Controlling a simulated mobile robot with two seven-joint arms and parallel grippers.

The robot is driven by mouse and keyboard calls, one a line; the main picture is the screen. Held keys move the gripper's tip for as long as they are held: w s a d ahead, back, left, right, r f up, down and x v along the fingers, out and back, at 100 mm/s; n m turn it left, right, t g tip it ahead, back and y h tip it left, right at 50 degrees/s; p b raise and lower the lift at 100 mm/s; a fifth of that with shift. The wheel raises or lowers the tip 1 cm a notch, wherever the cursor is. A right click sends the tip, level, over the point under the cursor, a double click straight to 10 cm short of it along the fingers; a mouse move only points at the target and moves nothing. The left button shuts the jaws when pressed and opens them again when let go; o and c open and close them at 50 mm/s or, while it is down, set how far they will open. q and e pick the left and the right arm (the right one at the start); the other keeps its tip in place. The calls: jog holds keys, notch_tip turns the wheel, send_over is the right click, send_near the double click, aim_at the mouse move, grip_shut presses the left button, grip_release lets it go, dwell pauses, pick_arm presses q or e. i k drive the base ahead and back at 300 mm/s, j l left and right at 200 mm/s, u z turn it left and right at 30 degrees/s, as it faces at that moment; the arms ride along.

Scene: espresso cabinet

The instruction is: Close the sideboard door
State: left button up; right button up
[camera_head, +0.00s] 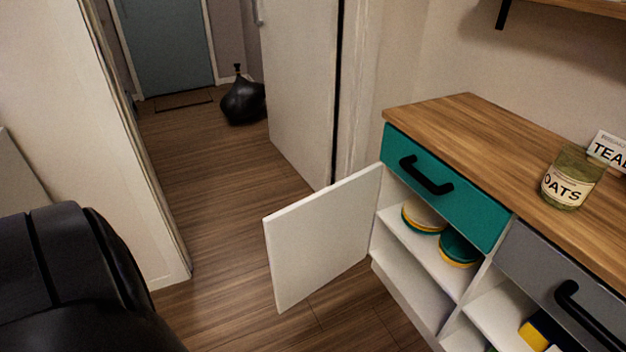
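The sideboard (440,105) stands at the right, with a wooden top, a teal drawer (445,190) and a grey drawer (545,265). Its white door (325,240) stands wide open at the left end, swung out over the floor. The shelves behind the door are exposed, holding yellow-and-teal bowls (424,218) and more bowls (459,248). A black rounded part of my body fills the lower left. Neither of my grippers is in view.
An oats jar (570,178) and a tea sign (608,150) stand on the top. A pale wall (80,130) bounds the left. A black bag-like object (243,103) sits on the hallway floor. Wooden floor (215,215) left of the door is clear.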

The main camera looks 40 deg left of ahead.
aim_at(312, 241)
jog(key=k+z, duration=0.15)
jog(key=z, duration=0.2)
jog(key=k+z, duration=0.1)
jog(key=z, duration=0.3)
jog(key=k+z, duration=0.15)
jog(key=z, duration=0.2)
jog(key=j, duration=0.6)
jog(key=k+j, duration=0.15)
jog(key=j, duration=1.1)
jog(key=k+j, duration=0.15)
jog(key=j, duration=0.5)
jog(key=j+z, duration=0.1)
jog(key=j, duration=0.5)
jog(key=k+j, duration=0.15)
jog(key=j, duration=0.45)
jog(key=k+j, duration=0.1)
jog(key=j, duration=0.55)
jog(key=l+z, duration=0.1)
jog(key=k, duration=0.05)
